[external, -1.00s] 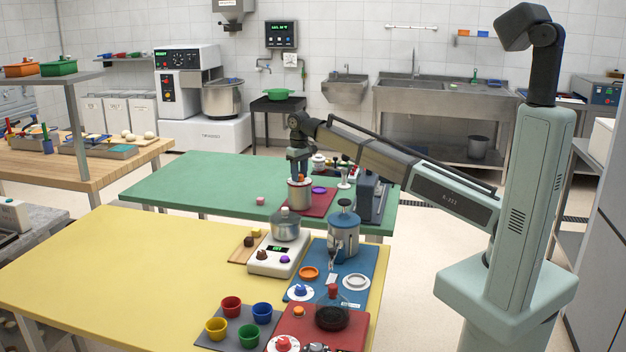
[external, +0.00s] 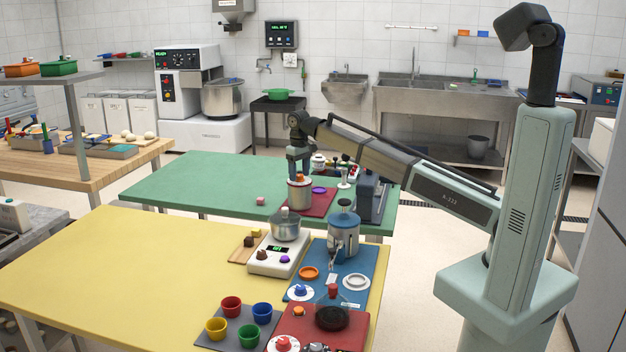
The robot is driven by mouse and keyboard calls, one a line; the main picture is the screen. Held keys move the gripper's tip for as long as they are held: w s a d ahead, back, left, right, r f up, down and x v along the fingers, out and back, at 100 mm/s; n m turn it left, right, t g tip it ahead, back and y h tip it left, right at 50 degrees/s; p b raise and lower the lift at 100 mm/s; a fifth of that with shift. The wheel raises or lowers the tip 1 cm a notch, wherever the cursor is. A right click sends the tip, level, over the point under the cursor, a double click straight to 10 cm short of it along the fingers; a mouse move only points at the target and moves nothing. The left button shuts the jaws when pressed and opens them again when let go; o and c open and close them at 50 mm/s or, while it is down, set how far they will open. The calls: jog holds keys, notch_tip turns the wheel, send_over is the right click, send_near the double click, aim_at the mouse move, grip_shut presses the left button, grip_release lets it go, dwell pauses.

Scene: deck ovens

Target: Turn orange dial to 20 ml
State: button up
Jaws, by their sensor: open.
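A metal canister (external: 299,197) stands on a red mat on the green table. An orange dial (external: 300,178) sits on top of it. My gripper (external: 299,172) points down right above the dial, with its open fingers close to it. I cannot tell whether the fingers touch the dial. The dial's scale marks are too small to read, so its setting cannot be told.
A grey machine (external: 371,197) stands just right of the canister, and a purple disc (external: 319,190) lies between them. A pot (external: 285,226) and a blue-grey dispenser (external: 343,232) stand in front. The left of the green table (external: 190,180) is clear.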

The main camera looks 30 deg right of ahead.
aim_at(299, 175)
notch_tip(299, 175, up, 13)
jog(key=shift+r, duration=0.15)
dwell(0.4)
